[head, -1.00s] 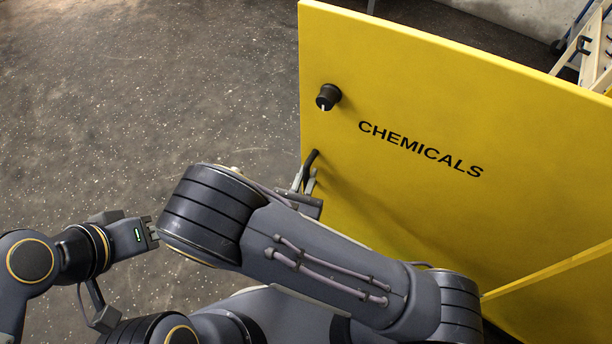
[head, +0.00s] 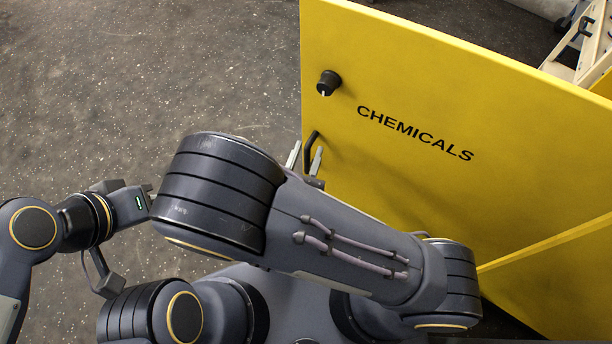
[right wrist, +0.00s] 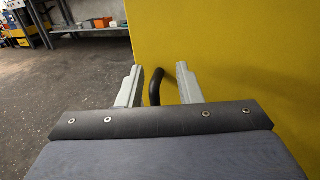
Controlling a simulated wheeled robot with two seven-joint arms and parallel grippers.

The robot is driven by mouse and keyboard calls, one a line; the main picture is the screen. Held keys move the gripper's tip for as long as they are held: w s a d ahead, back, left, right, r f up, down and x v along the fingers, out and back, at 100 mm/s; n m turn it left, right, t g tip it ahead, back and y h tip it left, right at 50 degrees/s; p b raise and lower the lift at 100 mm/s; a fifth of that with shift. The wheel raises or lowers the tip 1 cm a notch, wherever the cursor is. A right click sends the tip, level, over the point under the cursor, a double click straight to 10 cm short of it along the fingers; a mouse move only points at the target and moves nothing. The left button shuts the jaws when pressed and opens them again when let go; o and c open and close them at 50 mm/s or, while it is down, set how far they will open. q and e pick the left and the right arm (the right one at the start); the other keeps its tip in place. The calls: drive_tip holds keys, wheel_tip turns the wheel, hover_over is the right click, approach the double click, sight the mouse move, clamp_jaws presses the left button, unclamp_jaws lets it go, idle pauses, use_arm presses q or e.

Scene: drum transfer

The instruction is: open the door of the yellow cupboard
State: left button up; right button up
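The yellow cupboard door (head: 410,200) carries the word CHEMICALS and fills the right of the head view. A black knob (head: 328,83) sits near its left edge. Below the knob is a curved black handle (head: 310,150), also seen in the right wrist view (right wrist: 156,88). My right gripper (head: 305,158) is at the handle, partly hidden by my arm. In the wrist view its fingers (right wrist: 158,86) are apart, with the handle between them and gaps on both sides. My left gripper (head: 148,197) is away from the door at left, its fingertips partly hidden behind my right arm.
A wooden ladder-like frame (head: 590,50) stands behind the door at top right. A yellow ledge (head: 545,247) runs along the lower right. Speckled floor (head: 150,80) left of the door is clear. A workbench (right wrist: 90,30) with items stands far back.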

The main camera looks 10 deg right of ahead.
drive_tip(key=s+a+r+p, duration=0.1)
drive_tip(key=s+r, duration=0.3)
drive_tip(key=s, duration=0.5)
drive_tip(key=shift+a+r+p, duration=0.15)
drive_tip(key=shift+r+p, duration=0.05)
drive_tip(key=shift+p, duration=0.25)
drive_tip(key=shift+s, duration=0.1)
drive_tip(key=s+d+r+m+g+y, duration=0.1)
drive_tip(key=s+d+m+g+y, duration=0.25)
drive_tip(key=d+m+g, duration=0.65)
drive_tip(key=s+d+r+m+g+y, duration=0.2)
drive_tip(key=d+m+g+y, duration=0.35)
drive_tip(key=m, duration=0.85)
wheel_tip(320, 180, up, 31)
drive_tip(key=w+d+m+t+y+p, duration=0.1)
drive_tip(key=m+t+p, duration=0.3)
drive_tip(key=p, duration=2)
drive_tip(key=w+m+y, duration=0.1)
drive_tip(key=m, duration=0.3)
drive_tip(key=shift+w+f+m+t, duration=0.2)
drive_tip(key=shift+m+t, duration=0.1)
drive_tip(key=shift+t, duration=0.05)
drive_tip(key=shift+d, duration=0.15)
